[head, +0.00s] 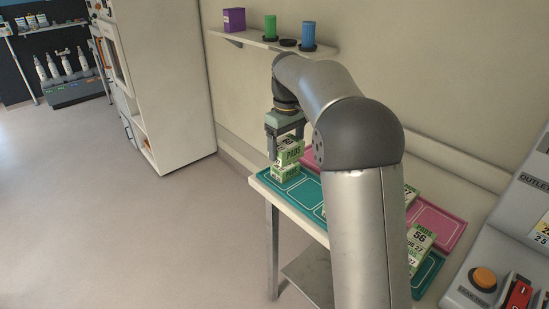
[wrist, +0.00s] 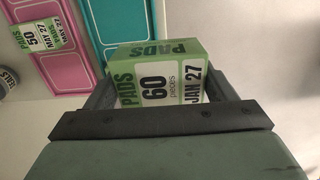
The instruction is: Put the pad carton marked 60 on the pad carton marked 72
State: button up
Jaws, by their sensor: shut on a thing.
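My gripper (head: 285,149) is shut on the green and white pad carton marked 60 (wrist: 158,76), with one finger on each side of it in the wrist view. In the head view this carton (head: 290,156) is directly above another pad carton (head: 287,172) on the teal mat, whose partly covered number seems to end in 2. The two look touching or nearly so; I cannot tell if there is a gap. The lower carton is hidden in the wrist view.
The teal mat (head: 301,192) lies on a narrow table against the wall. A carton marked 56 (head: 420,239) stands at its near end. A pink mat (head: 436,221) lies behind. My arm hides the table's middle. A wall shelf (head: 262,40) holds a purple box and cups.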

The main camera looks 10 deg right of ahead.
jog(key=w+f+p, duration=0.1)
jog(key=w+f, duration=0.1)
jog(key=w, duration=0.1)
jog(key=w+f+p, duration=0.1)
jog(key=w+f, duration=0.2)
jog(key=w+f+p, duration=0.1)
jog(key=w+f, duration=0.1)
jog(key=w, duration=0.1)
jog(key=shift+w+a+f, duration=0.1)
jog(key=shift+w+f, duration=0.15)
jog(key=shift+w, duration=0.1)
jog(key=shift+w+f+p, duration=0.15)
jog(key=shift+f+p, duration=0.1)
jog(key=shift+f, duration=0.7)
jog(key=shift+w+f+p, duration=0.1)
jog(key=shift+f+p, duration=0.1)
jog(key=shift+f, duration=0.75)
jog(key=shift+f, duration=0.1)
jog(key=o, duration=1.1)
jog(key=shift+f, duration=0.1)
